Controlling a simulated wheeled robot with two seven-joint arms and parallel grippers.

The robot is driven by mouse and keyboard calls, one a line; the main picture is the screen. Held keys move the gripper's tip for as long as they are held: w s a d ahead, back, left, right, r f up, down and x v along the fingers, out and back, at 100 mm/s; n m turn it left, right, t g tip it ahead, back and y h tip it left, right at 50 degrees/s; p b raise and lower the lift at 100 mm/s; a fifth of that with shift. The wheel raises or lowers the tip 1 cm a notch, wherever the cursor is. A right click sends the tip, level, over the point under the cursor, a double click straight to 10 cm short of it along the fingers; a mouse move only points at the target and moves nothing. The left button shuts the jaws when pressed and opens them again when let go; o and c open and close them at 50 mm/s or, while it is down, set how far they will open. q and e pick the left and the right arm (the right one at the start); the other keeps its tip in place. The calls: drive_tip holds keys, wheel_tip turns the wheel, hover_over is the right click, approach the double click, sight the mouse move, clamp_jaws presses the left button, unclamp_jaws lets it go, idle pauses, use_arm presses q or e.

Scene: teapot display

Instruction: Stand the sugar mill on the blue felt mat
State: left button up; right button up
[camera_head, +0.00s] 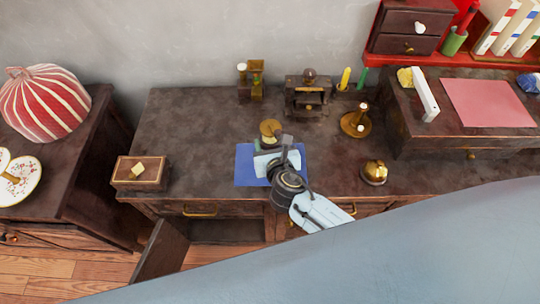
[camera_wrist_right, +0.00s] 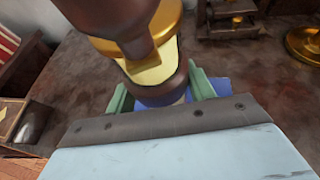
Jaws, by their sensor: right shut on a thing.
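The sugar mill, brown with a brass top (camera_head: 270,128), is over the far part of the blue felt mat (camera_head: 243,170) in the head view. It fills the upper middle of the right wrist view (camera_wrist_right: 135,32). My right gripper (camera_wrist_right: 160,95) is shut on it, with green fingers on either side. In the head view the gripper (camera_head: 270,148) hides the mill's lower part. I cannot tell whether its base touches the mat. Some of the mat shows behind the fingers in the wrist view (camera_wrist_right: 224,87). My left gripper is not in view.
On the dark desk (camera_head: 195,125) stand a wooden box (camera_head: 140,183) at left, a brass bell (camera_head: 374,172) and a brass candle holder (camera_head: 356,124) at right. A small-drawered wooden piece (camera_head: 308,100) is behind. An open door (camera_head: 160,250) hangs below.

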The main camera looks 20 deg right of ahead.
drive_tip(key=shift+f+b, duration=1.25)
drive_tip(key=shift+f, duration=1.4)
drive_tip(key=shift+f, duration=0.15)
drive_tip(key=o, duration=1.1)
drive_tip(key=shift+o, duration=0.6)
